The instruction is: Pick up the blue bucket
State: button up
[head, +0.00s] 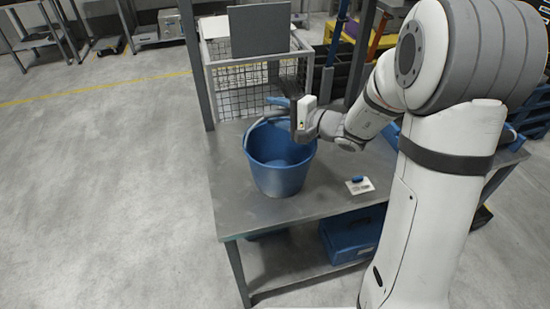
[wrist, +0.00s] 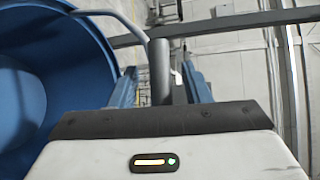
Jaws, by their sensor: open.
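The blue bucket (head: 280,165) stands upright on a grey metal table (head: 240,205) in the head view. Its inside looks empty. A grey handle (head: 257,123) arches at its rim. In the wrist view the bucket (wrist: 75,75) fills the left side, very close, with part of the handle (wrist: 110,18) at the top. My gripper (head: 297,112) is at the bucket's far right rim, beside or just over it. It is open, and the bucket rests on the table. The fingertips are hard to make out, and I cannot tell whether they touch the rim.
A wire mesh cage (head: 245,85) with a grey panel (head: 260,29) stands behind the bucket. A blue case (head: 350,235) sits on the lower shelf. The floor at left is clear.

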jog(key=shift+a, duration=0.1)
grip_shut()
dwell(0.4)
